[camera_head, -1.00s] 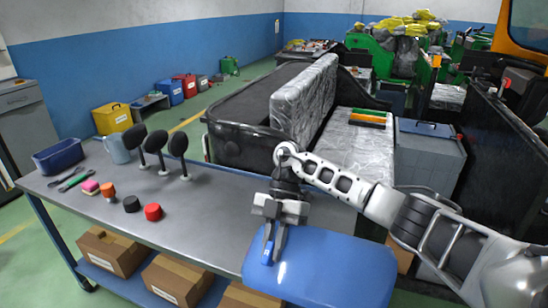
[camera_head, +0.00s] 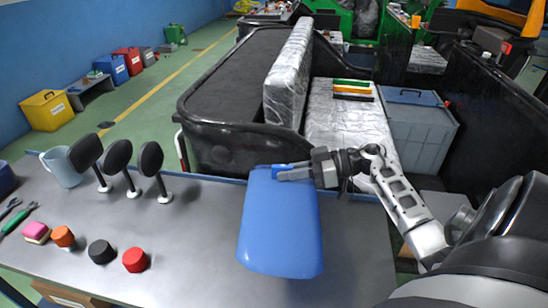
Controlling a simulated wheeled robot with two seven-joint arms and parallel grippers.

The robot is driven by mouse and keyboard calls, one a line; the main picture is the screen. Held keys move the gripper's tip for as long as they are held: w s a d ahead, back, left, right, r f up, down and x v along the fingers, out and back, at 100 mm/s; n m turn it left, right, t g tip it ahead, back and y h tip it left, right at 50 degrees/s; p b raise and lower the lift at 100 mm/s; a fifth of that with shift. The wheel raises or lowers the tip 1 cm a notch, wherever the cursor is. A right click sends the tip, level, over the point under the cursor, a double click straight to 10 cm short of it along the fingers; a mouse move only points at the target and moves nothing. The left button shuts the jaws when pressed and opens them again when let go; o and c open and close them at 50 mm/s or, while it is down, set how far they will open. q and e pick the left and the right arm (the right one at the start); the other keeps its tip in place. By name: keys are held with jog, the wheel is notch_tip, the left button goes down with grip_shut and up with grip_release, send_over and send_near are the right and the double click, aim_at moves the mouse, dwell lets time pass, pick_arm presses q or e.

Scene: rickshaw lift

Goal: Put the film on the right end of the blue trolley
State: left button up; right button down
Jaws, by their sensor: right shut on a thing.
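A smooth blue sheet-like panel (camera_head: 281,225), the only thing here that could be the film, is over the right part of the trolley's top. My right gripper (camera_head: 292,172) is shut on the panel's far edge, reaching in from the right. I cannot tell whether the panel touches the top or hangs just above it. The trolley (camera_head: 195,240) has a grey metal top with blue edging; its right end shows beyond the panel. My left gripper is not in view.
On the trolley's left stand several black mirrors (camera_head: 118,157), a light blue jug (camera_head: 62,167), a red cap (camera_head: 135,260), a black cap (camera_head: 101,252) and an orange cap (camera_head: 62,237). A black rickshaw body (camera_head: 225,140) with wrapped seats stands close behind. Bare top lies between caps and panel.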

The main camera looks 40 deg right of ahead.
jog(key=shift+d+f, duration=0.1)
jog(key=shift+d, duration=0.15)
jog(key=shift+f, duration=0.25)
notch_tip(320, 180, down, 9)
jog(key=shift+s+r+b, duration=0.1)
jog(key=shift+r+b, duration=0.05)
jog(key=shift+b, duration=0.55)
jog(key=shift+f+b, duration=0.55)
jog(key=shift+b, duration=0.1)
jog(key=shift+f, duration=0.15)
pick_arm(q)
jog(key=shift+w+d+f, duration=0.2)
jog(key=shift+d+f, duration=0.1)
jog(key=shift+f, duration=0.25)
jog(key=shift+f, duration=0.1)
pick_arm(e)
jog(key=shift+f, duration=0.1)
jog(key=c, duration=1.3)
grip_release()
jog(key=shift+c, duration=0.2)
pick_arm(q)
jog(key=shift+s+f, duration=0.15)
